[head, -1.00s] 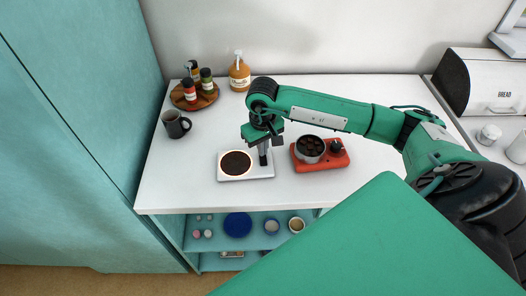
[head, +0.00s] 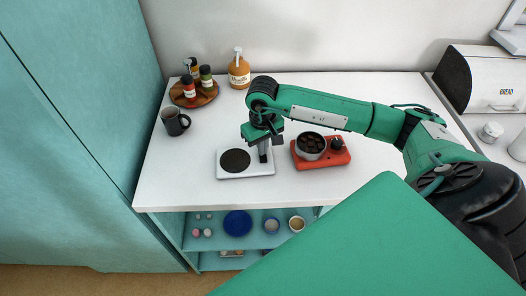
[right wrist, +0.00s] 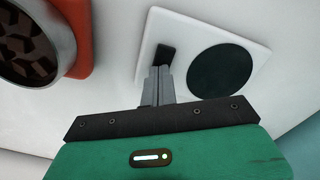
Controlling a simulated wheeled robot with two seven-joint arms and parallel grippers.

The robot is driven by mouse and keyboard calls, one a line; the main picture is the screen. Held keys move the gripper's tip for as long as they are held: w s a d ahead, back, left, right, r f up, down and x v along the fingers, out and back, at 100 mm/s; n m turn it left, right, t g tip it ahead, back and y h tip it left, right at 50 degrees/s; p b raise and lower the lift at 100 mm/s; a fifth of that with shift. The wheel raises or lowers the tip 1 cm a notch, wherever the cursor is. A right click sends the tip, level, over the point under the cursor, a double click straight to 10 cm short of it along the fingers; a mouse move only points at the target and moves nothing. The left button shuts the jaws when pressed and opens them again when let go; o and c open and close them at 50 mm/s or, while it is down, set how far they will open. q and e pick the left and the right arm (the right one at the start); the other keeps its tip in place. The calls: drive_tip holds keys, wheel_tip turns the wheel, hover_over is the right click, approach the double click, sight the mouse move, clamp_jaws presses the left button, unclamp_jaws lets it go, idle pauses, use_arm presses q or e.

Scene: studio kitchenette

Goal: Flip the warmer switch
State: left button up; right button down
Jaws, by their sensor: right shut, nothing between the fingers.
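The warmer (head: 226,171) is a flat white plate with a round dark disc (head: 235,161) on the counter; no glow shows around the disc. It also shows in the right wrist view (right wrist: 187,35). My right gripper (head: 264,155) points down over the warmer's right part. Its fingers (right wrist: 157,75) are shut and empty, at the switch; I cannot tell whether they touch it. My left gripper is out of view.
A red burner (head: 322,161) with a metal pot (head: 310,145) stands just right of the warmer. A dark mug (head: 175,122), a wooden tray (head: 207,99) with jars and an orange bottle (head: 239,71) stand behind. The counter's front left is clear.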

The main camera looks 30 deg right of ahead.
drive_tip(key=shift+r, duration=0.6)
drive_tip(key=shift+r+p, duration=0.95)
drive_tip(key=shift+r, duration=1.85)
